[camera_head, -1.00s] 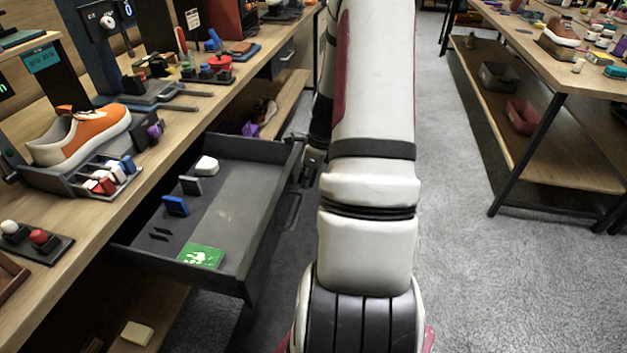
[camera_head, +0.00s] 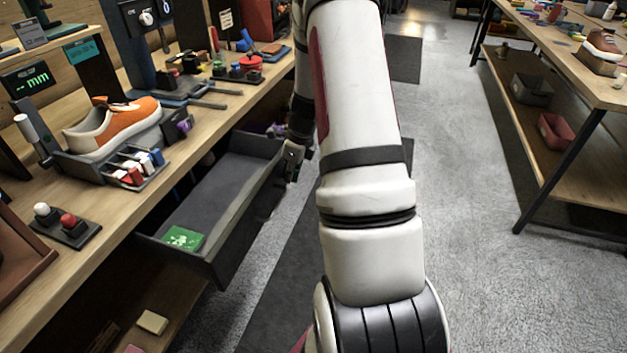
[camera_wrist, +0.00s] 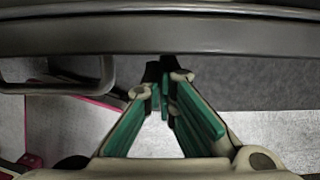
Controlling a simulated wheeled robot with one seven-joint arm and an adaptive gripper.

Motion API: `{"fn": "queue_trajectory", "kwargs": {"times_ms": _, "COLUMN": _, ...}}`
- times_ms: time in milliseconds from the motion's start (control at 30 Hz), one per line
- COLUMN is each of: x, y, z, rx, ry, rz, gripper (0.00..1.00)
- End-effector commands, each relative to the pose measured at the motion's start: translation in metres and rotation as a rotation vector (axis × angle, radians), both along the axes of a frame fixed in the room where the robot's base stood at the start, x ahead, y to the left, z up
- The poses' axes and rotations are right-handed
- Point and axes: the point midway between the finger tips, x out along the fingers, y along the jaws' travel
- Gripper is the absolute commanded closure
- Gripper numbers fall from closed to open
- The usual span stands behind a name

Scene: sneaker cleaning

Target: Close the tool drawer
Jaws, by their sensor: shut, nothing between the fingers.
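The dark grey tool drawer (camera_head: 243,224) is partly open under the left workbench. A green card (camera_head: 183,237) lies in its near end, and the rest of its visible floor looks bare. My gripper (camera_head: 291,163) is at the far end of the drawer's front panel, partly hidden by my arm. In the wrist view, my gripper's green-padded fingers (camera_wrist: 166,80) converge, shut and empty, with their tips at the drawer front (camera_wrist: 160,38). Whether they touch it is hard to tell. The drawer's bar handle (camera_wrist: 62,88) is left of the fingers.
The left workbench (camera_head: 120,207) holds an orange sneaker (camera_head: 128,122), a red and white button block (camera_head: 66,226) and several tools. A lower shelf (camera_head: 170,300) lies beneath the drawer. A second table (camera_head: 560,75) stands at right, with clear floor (camera_head: 460,220) between.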

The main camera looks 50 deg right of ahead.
Motion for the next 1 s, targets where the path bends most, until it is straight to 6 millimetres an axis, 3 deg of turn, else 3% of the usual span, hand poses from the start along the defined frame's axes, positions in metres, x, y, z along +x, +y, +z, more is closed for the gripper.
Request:
{"fn": "queue_trajectory", "kwargs": {"times_ms": 300, "x": 0.087, "y": 0.032, "z": -0.001, "rx": -0.003, "ry": -0.001, "rz": 0.007, "gripper": 1.00}}
{"fn": "queue_trajectory", "kwargs": {"times_ms": 600, "x": 0.155, "y": 0.057, "z": -0.002, "rx": -0.002, "ry": -0.001, "rz": 0.005, "gripper": 1.00}}
{"fn": "queue_trajectory", "kwargs": {"times_ms": 800, "x": 0.184, "y": 0.067, "z": -0.002, "rx": -0.001, "ry": 0.000, "rz": 0.002, "gripper": 1.00}}
{"fn": "queue_trajectory", "kwargs": {"times_ms": 1000, "x": 0.200, "y": 0.072, "z": 0.000, "rx": -0.001, "ry": 0.000, "rz": 0.001, "gripper": 1.00}}
